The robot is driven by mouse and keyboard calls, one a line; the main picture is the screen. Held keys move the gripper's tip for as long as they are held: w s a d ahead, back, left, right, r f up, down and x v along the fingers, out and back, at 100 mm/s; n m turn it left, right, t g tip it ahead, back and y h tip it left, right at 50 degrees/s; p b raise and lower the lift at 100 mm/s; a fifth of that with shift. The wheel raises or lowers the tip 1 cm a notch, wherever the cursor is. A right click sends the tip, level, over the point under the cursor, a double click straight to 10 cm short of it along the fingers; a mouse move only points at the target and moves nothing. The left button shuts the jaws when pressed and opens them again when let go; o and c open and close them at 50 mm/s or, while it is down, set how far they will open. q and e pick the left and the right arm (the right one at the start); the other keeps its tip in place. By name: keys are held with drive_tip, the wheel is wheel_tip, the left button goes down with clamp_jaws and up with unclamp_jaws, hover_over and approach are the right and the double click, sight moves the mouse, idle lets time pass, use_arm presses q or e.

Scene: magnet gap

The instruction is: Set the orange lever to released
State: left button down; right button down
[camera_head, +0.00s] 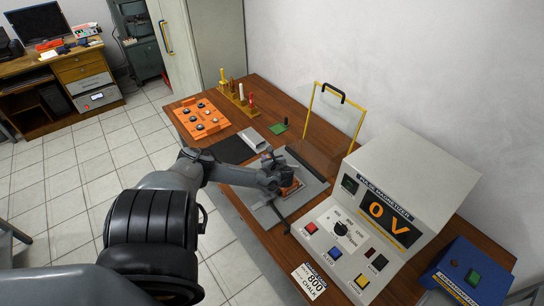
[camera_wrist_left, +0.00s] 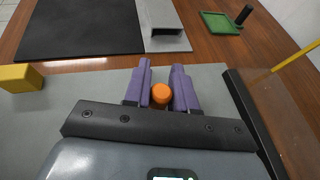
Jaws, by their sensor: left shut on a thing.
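The orange lever shows in the left wrist view as a round orange knob (camera_wrist_left: 160,94) between the two purple fingers of my left gripper (camera_wrist_left: 161,84). The gripper is shut on this knob. In the head view, my left gripper (camera_head: 278,178) is low over the grey plate (camera_head: 312,187) on the bench, left of the magnetizer console. Only small orange parts show there beneath the gripper. The lever's shaft and pivot are hidden, so I cannot tell its setting. My right gripper is not in view.
The magnetizer console (camera_head: 425,171) reads "0 V". A yellow-framed clear shield (camera_head: 333,119) stands behind the plate. A black mat (camera_head: 233,150), grey channel (camera_head: 253,138) and green tray (camera_head: 279,128) lie farther back. A yellow block (camera_wrist_left: 20,78) is left in the wrist view.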

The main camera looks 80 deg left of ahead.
use_arm(q)
drive_tip(key=shift+f, duration=0.1)
drive_tip(key=c, duration=1)
unclamp_jaws()
wheel_tip(320, 180, up, 4)
drive_tip(key=shift+r+p, duration=0.1)
drive_tip(key=shift+p, duration=0.85)
drive_tip(key=w+d+r, duration=0.2)
drive_tip(key=d, duration=0.1)
drive_tip(key=w+d+r, duration=0.2)
drive_tip(key=w+d, duration=0.1)
drive_tip(key=w+d+r, duration=0.2)
drive_tip(key=d+r, duration=0.1)
drive_tip(key=shift+w, duration=0.3)
